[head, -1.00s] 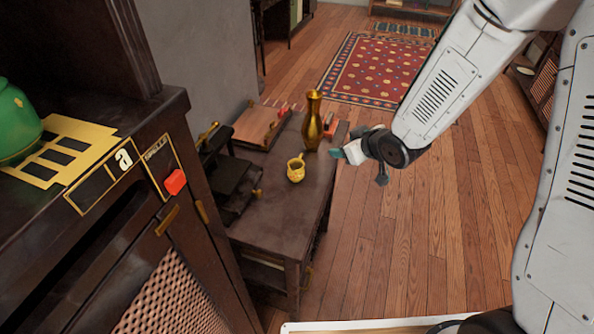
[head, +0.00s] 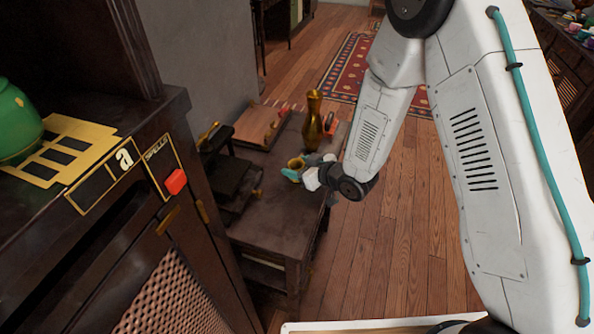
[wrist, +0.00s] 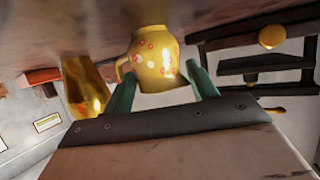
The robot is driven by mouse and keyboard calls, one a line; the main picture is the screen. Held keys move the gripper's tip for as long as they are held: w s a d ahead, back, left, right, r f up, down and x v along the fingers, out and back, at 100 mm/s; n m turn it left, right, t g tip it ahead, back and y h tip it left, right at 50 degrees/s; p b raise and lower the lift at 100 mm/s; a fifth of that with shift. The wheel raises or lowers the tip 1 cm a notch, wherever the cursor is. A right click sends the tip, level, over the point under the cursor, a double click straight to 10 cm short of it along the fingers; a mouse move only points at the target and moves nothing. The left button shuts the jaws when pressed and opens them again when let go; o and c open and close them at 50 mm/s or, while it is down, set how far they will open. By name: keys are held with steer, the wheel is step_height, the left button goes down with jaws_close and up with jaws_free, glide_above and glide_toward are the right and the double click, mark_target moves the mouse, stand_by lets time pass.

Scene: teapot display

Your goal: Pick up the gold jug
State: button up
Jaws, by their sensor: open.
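The gold jug (head: 296,163) is a small, round pot standing on the low dark table (head: 265,225), partly hidden by my gripper (head: 303,172) in the head view. In the wrist view the jug (wrist: 155,58) shows painted flowers, and its handle is on the left. My gripper (wrist: 161,72) is open, with one teal finger on each side of the lower part of the jug in that picture. I cannot tell whether either finger touches it.
A tall gold vase (head: 312,125) stands behind the jug; it also shows in the wrist view (wrist: 85,88). A dark stand (head: 232,175) is left of the jug, with a wooden board (head: 262,125) behind. A dark cabinet (head: 150,215) fills the near left.

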steer(key=shift+w+a+f, duration=0.2)
steer(key=shift+w+a, duration=0.05)
steer(key=shift+w, duration=0.05)
steer(key=shift+c, duration=0.4)
steer(key=c, duration=0.7)
steer(key=shift+r, duration=0.15)
